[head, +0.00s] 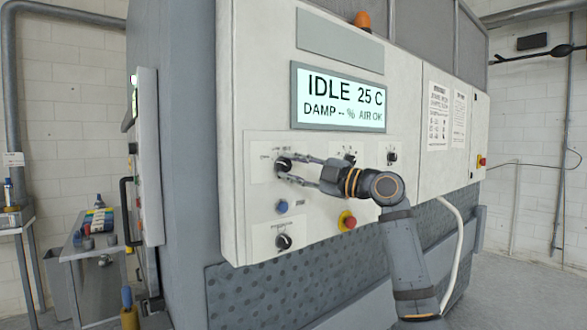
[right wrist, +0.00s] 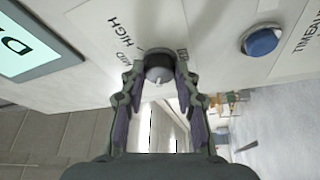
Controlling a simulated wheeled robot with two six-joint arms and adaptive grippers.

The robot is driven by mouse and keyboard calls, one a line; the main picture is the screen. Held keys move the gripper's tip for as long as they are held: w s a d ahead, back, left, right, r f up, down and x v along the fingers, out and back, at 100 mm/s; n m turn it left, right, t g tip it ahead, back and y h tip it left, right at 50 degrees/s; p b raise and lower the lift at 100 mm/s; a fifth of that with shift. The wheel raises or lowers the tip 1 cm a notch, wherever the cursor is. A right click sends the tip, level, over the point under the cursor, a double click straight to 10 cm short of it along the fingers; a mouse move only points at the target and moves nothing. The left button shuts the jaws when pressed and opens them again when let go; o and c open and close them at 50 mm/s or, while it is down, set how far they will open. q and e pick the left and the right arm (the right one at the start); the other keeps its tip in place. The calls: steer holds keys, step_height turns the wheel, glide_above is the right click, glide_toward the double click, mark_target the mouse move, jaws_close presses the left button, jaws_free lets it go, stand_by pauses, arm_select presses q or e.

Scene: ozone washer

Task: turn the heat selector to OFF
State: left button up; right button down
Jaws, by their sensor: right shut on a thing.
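The heat selector (head: 283,163) is a dark round knob on the upper left plate of the control panel. It also shows in the right wrist view (right wrist: 159,66), with HIGH and MID printed beside it; another label is partly hidden. My right gripper (head: 287,168) reaches in from the right, its two fingers shut on the knob from both sides. In the right wrist view the fingers flank the knob. A small pale mark shows on the knob's edge, but I cannot tell which setting it points to. My left gripper is not in view.
The display (head: 340,100) reads IDLE, 25 C, AIR OK. Below the selector are a blue button (head: 282,206) and another dark knob (head: 283,241). A red emergency button (head: 347,220) sits under my right wrist. A side table (head: 92,247) with small items stands at left.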

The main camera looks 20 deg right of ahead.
stand_by(0.5)
steer(key=c, duration=1)
jaws_free()
steer(key=shift+v, duration=5.95)
